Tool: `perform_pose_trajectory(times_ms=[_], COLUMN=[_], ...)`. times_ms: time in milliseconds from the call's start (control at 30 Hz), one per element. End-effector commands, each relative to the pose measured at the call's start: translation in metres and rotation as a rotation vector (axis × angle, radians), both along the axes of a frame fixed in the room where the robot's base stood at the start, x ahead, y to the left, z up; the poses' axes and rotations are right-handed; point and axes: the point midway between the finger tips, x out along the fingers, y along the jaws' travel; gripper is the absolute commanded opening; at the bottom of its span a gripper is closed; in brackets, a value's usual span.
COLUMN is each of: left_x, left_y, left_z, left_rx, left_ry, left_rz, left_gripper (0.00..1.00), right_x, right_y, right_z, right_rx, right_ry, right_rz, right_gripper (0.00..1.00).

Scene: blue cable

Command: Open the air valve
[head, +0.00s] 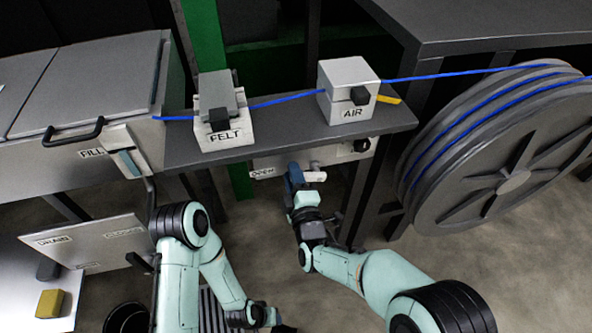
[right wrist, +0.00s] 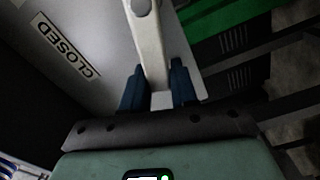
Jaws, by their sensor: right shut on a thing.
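The air valve has a pale lever (head: 316,176) on a light panel (head: 268,162) under the bench's front edge. A label that seems to read OPEN (head: 262,173) is left of the lever in the head view. My right gripper (head: 293,178) is at the lever, its blue fingers shut on it. In the right wrist view the lever (right wrist: 148,45) runs down between the two fingers of my right gripper (right wrist: 158,88), with a CLOSED label (right wrist: 68,50) to its left.
The AIR block (head: 345,108) and FELT block (head: 222,135) stand on the bench (head: 285,130), with the blue cable (head: 285,100) running through. A large cable reel (head: 490,150) is at right. A FILL tank (head: 80,100) and a tilted labelled panel (head: 95,242) are at left.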

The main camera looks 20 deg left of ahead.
Motion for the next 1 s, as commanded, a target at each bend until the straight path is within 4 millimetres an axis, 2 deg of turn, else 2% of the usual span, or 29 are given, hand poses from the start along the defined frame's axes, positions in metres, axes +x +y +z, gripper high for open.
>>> perform_pose_trajectory(times_ms=[400, 967, 1000], left_x=[-0.003, -0.003, -0.003], left_y=[-0.001, -0.002, -0.001], left_z=[0.002, 0.002, 0.002], left_rx=[-0.004, -0.004, -0.004], left_ry=[0.006, 0.007, 0.007], left_rz=[-0.003, -0.003, -0.003], left_gripper=[0.43, 0.43, 0.43], right_x=[-0.002, -0.002, -0.002], right_y=[0.002, 0.002, 0.002], right_z=[-0.015, -0.017, -0.018], right_rx=[-0.162, -0.188, -0.188], right_ry=[-0.105, -0.12, -0.12], right_rz=[0.001, 0.001, 0.001], right_gripper=[0.0, 0.0, 0.38])
